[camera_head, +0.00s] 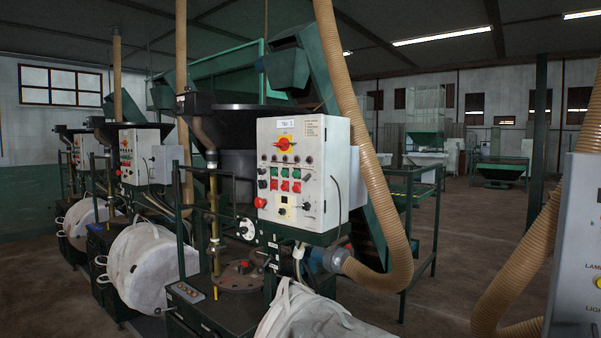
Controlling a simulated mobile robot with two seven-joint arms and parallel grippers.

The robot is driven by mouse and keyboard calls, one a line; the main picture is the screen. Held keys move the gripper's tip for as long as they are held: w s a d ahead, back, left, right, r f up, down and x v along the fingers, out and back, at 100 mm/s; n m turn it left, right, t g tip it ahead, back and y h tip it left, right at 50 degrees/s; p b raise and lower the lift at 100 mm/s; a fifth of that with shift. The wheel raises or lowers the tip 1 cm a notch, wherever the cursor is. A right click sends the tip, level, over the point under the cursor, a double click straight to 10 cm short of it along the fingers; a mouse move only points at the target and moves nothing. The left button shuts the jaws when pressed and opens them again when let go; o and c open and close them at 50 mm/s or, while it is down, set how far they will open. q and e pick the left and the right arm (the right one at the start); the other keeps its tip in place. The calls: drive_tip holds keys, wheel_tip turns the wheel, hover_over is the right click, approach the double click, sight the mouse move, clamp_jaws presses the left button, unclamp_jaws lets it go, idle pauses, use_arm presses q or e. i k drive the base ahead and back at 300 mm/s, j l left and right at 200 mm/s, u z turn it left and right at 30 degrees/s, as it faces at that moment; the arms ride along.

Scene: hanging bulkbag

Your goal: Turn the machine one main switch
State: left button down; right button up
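A white control box (332,178) is mounted on the nearest machine, near the middle of the head view. Its label at the top may carry a machine number, but it is too small to read surely. A red rotary main switch (284,143) on a yellow plate sits high on its front face. Below it are small knobs, rows of red and green buttons, and a red mushroom button (260,202). Neither of my grippers shows in the head view.
Similar machines with white boxes (127,157) stand behind to the left. Thick tan hoses (362,150) curve past the box's right side. White bulk bags (150,265) hang low in front. Another panel (577,240) cuts in at the right edge. Open floor (465,270) lies right of the machine.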

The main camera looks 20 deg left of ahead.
sight(283, 145)
drive_tip(key=u, duration=0.85)
drive_tip(key=i+u, duration=0.2)
drive_tip(key=u, duration=0.3)
drive_tip(key=i+u, duration=0.25)
drive_tip(key=u, duration=0.2)
